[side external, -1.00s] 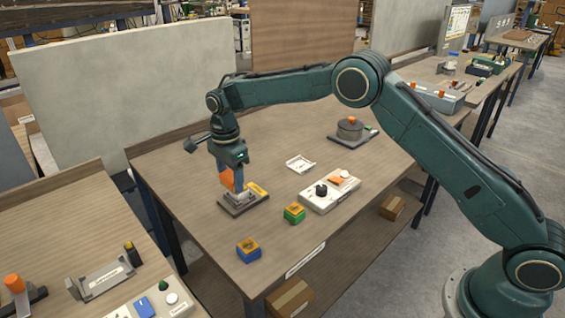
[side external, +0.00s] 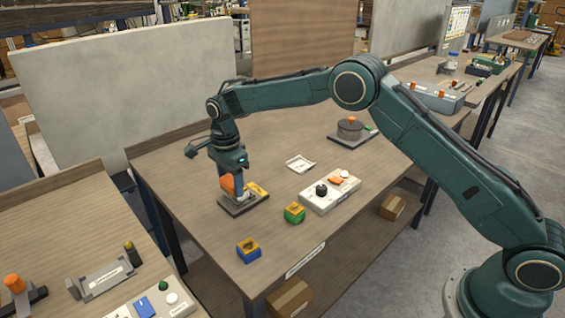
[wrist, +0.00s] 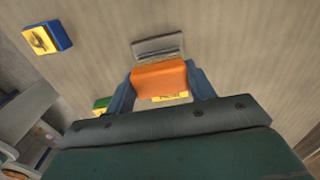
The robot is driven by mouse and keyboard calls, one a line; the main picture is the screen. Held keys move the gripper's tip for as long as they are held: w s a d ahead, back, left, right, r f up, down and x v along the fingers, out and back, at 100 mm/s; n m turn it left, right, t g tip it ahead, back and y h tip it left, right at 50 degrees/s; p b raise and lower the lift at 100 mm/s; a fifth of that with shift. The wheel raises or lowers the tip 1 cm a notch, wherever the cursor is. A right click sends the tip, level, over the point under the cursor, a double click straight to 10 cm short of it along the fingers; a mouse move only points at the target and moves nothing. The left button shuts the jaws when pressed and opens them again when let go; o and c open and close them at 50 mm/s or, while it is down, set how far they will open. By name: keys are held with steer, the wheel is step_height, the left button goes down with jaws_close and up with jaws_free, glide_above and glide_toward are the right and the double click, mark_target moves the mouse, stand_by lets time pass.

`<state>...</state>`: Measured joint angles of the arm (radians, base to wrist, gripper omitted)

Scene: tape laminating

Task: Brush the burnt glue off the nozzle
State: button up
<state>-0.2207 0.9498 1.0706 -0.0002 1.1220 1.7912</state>
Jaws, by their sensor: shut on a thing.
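My gripper (side external: 237,188) points down over a dark grey base plate (side external: 232,210) on the bench. It is shut on an orange block (side external: 228,185). In the wrist view the orange block (wrist: 160,76) sits between the two blue-grey fingers. The block is just above or touching the fixture on the plate; I cannot tell which. Grey metal parts (wrist: 158,44) of the fixture show beyond the block, and a yellow label (side external: 258,189) lies on the plate.
A blue-and-yellow block (side external: 248,250) and a green-and-yellow block (side external: 294,213) stand in front. A white control box (side external: 330,193) with a black knob is to the right, and a white tray (side external: 300,163) lies behind it. A round dark fixture (side external: 350,131) stands further back.

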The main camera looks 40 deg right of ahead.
steer(key=shift+d+r, duration=0.1)
steer(key=shift+r, duration=3.95)
